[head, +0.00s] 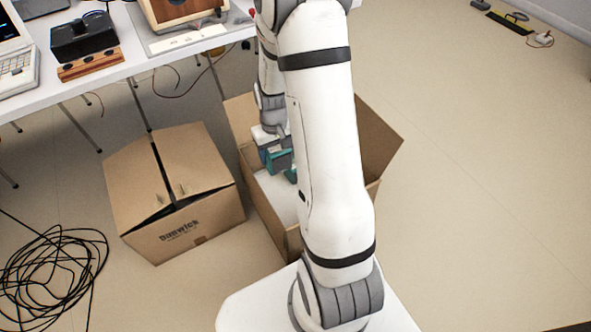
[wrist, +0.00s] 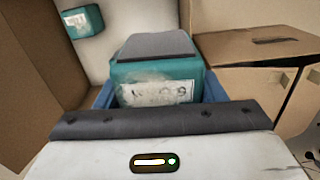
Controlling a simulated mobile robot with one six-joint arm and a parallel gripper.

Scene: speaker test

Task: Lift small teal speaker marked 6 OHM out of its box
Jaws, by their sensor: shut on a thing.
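My gripper (wrist: 157,88) has its blue fingers on either side of a teal speaker (wrist: 155,76) with a dark grey top and a white label. The label is smeared and I cannot read its marking. In the head view the gripper (head: 273,152) and the held teal speaker (head: 281,162) are over the open cardboard box (head: 262,215), partly hidden by my arm. I cannot tell how far above the box's bottom the speaker is. A second teal speaker (wrist: 82,21) with a white label lies apart, against the white inside, at the upper left of the wrist view.
A closed cardboard box (head: 180,195) stands just left of the open one; it also shows in the wrist view (wrist: 255,47). A white table (head: 110,65) with equipment is behind. Coiled black cable (head: 50,268) lies at lower left.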

